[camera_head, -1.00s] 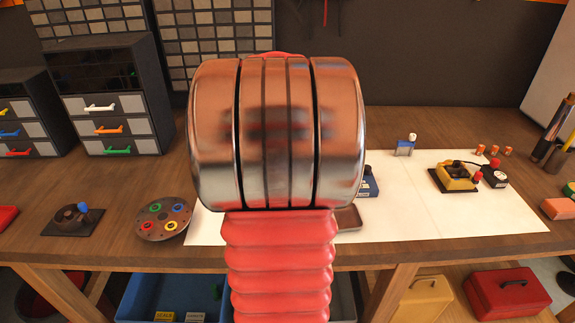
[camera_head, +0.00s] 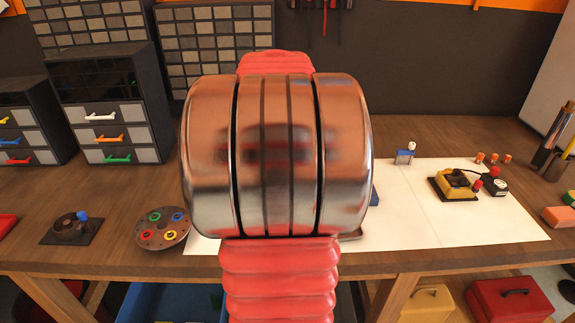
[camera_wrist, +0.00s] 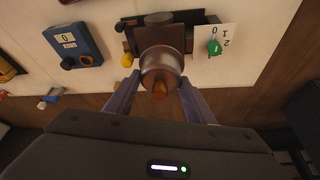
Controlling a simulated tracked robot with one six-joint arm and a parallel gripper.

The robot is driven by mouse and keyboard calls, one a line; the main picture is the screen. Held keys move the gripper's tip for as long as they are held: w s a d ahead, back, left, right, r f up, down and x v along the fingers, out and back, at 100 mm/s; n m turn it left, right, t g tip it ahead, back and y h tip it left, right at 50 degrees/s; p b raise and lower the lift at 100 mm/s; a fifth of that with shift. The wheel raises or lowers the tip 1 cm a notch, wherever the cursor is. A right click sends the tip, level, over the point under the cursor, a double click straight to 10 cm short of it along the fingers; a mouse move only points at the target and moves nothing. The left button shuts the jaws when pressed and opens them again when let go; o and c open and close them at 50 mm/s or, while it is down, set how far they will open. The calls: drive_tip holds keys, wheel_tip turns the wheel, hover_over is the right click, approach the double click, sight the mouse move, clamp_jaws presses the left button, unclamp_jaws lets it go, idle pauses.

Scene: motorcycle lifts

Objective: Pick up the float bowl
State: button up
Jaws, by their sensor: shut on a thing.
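The float bowl, seemingly the round metallic cup with a copper-coloured knob (camera_wrist: 161,70), shows in the middle of the wrist view. My gripper (camera_wrist: 160,84) is shut on it, one grey finger on each side. The cup overlaps a dark brown block (camera_wrist: 172,38) behind it on the white sheet. I cannot tell how far apart the cup and the block are. In the head view my own arm hides the gripper and the cup.
In the wrist view, a blue box marked 0 (camera_wrist: 80,46) lies left and a numbered card with a green knob (camera_wrist: 214,47) lies right. In the head view, a yellow device (camera_head: 455,185) sits on the white sheet (camera_head: 400,220). A round tray with coloured rings (camera_head: 162,229) stands left.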

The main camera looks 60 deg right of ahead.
wheel_tip(320, 180, up, 5)
drive_tip(key=shift+r, duration=0.15)
drive_tip(key=shift+s, duration=0.15)
idle(0.6)
